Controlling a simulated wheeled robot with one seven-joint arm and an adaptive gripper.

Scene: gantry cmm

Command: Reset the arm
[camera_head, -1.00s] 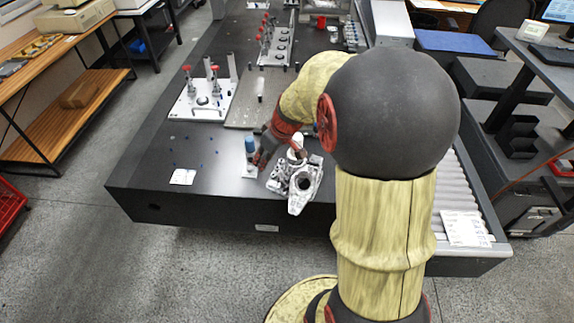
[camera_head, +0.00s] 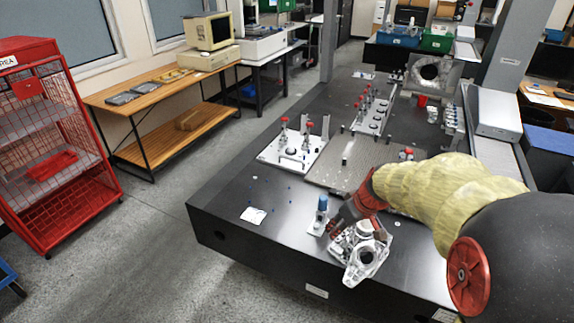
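My arm reaches in from the right in the head view, with a yellow sleeve, red bands and a dark grey joint cover. My gripper (camera_head: 338,222) is low over the front edge of the dark table (camera_head: 225,205). It is between a blue-topped cylinder (camera_head: 321,206) on a small white plate and a silver cast metal part (camera_head: 362,252). The gripper is small and partly merges with the metal part, so I cannot tell whether its fingers are open, shut or touching anything.
A fixture plate with red clamps (camera_head: 293,150) and a grey perforated plate (camera_head: 345,165) stand farther back on the table. A white card (camera_head: 253,215) lies at the front left. A red wire cage (camera_head: 55,150) and a wooden bench (camera_head: 150,90) stand left, with open floor between.

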